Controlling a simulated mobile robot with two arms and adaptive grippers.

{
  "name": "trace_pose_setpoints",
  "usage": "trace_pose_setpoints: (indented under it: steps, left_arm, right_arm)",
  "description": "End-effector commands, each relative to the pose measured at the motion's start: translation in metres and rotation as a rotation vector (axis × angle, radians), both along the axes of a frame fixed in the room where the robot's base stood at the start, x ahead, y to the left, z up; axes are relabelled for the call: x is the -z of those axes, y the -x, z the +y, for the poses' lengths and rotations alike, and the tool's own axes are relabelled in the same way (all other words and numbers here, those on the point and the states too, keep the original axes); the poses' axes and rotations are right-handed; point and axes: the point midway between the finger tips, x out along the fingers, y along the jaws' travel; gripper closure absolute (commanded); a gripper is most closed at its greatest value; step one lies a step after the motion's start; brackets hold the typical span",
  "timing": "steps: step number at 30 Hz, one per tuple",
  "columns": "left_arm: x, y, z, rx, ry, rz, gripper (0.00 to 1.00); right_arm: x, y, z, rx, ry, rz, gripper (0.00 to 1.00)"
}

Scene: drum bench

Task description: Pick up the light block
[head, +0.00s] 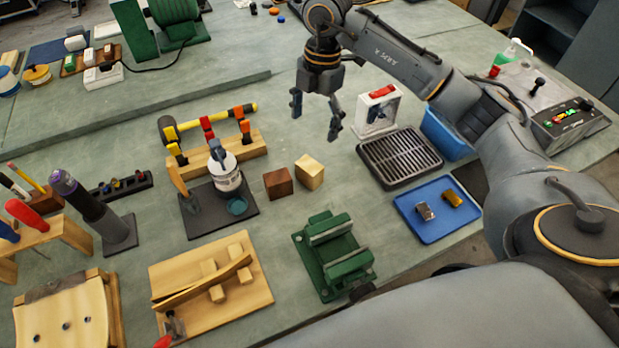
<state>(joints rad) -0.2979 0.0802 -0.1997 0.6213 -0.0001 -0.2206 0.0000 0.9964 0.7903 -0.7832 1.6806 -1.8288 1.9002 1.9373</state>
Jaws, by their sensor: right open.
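The light block (310,172) is a pale wooden block standing on the green bench near the middle of the head view. A dark brown block (279,183) sits just left of it. My right gripper (315,120) hangs above the bench, further back than the light block and apart from it. Its two fingers are spread and nothing is between them. My left gripper does not show.
A green vise (334,255) stands in front of the blocks. A wooden clamp rack (215,160) and a can on a dark mat (205,213) are to the left. A black grate (399,158) and blue tray (432,225) are to the right.

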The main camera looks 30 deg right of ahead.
Motion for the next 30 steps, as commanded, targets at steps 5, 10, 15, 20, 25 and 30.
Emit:
trace_pose_setpoints:
  steps: [5, 10, 15, 20, 25, 30]
  left_arm:
    - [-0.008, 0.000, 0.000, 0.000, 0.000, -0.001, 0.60]
    - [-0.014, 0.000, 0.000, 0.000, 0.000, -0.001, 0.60]
    - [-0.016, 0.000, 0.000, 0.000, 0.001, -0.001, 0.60]
    - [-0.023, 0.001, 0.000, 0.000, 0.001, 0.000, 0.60]
    - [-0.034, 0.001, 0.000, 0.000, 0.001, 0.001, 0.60]
    - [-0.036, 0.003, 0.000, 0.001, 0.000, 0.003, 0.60]
  right_arm:
    - [0.029, 0.003, 0.004, -0.001, 0.000, 0.006, 0.17]
    - [0.061, 0.004, 0.008, -0.001, 0.000, 0.005, 0.17]
    - [0.078, 0.004, 0.010, 0.000, 0.000, 0.002, 0.17]
    - [0.089, 0.007, 0.012, -0.001, 0.001, 0.005, 0.17]
    - [0.115, 0.011, 0.016, 0.001, -0.001, 0.005, 0.17]
    - [0.131, 0.010, 0.017, 0.000, 0.001, 0.002, 0.17]
